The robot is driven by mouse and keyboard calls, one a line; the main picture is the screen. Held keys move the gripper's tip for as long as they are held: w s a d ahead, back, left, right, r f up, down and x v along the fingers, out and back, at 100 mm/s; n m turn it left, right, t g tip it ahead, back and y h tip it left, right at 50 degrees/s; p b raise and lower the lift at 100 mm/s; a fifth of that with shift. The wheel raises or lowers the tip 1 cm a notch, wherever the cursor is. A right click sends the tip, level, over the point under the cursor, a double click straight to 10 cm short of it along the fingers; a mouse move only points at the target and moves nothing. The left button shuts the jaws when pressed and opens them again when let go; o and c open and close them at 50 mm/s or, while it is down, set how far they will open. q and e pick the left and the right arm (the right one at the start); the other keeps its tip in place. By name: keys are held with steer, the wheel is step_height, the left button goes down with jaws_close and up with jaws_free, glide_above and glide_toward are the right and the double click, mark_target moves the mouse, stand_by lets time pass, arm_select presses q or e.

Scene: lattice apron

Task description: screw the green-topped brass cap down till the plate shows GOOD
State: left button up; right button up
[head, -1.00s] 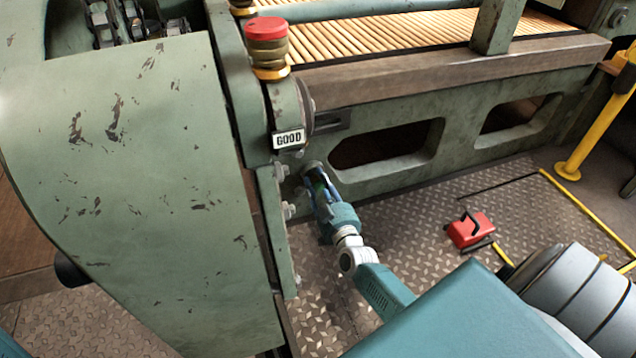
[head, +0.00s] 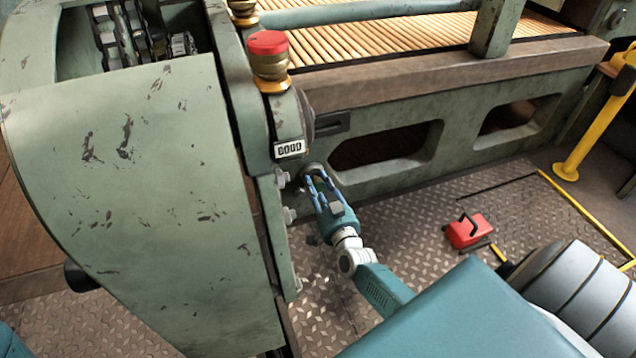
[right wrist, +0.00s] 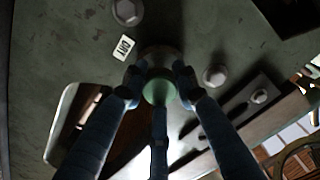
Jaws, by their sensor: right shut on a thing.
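The green-topped cap (right wrist: 158,90) sits between my right gripper's fingers in the right wrist view, against the green machine frame. My right gripper (head: 313,182) is shut on it low on the frame; its fingers hide the cap in the head view. Beside the cap in the right wrist view, a small tilted white plate (right wrist: 123,47) seems to read DRY. Higher up in the head view, a red-topped brass cap (head: 268,58) stands above another white plate (head: 289,149), which seems to read GOOD. My left gripper is not in view.
Bolt heads (right wrist: 214,76) stick out of the frame close to the cap. A large green guard (head: 130,200) stands at the left. A red object (head: 468,231) lies on the patterned metal floor (head: 410,225). A yellow post (head: 597,125) stands at the right.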

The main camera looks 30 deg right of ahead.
steer(key=m, duration=0.2)
steer(key=shift+m, duration=0.4)
steer(key=m, duration=0.3)
steer(key=shift+m, duration=1.4)
steer(key=o, duration=1.2)
steer(key=shift+c, duration=0.2)
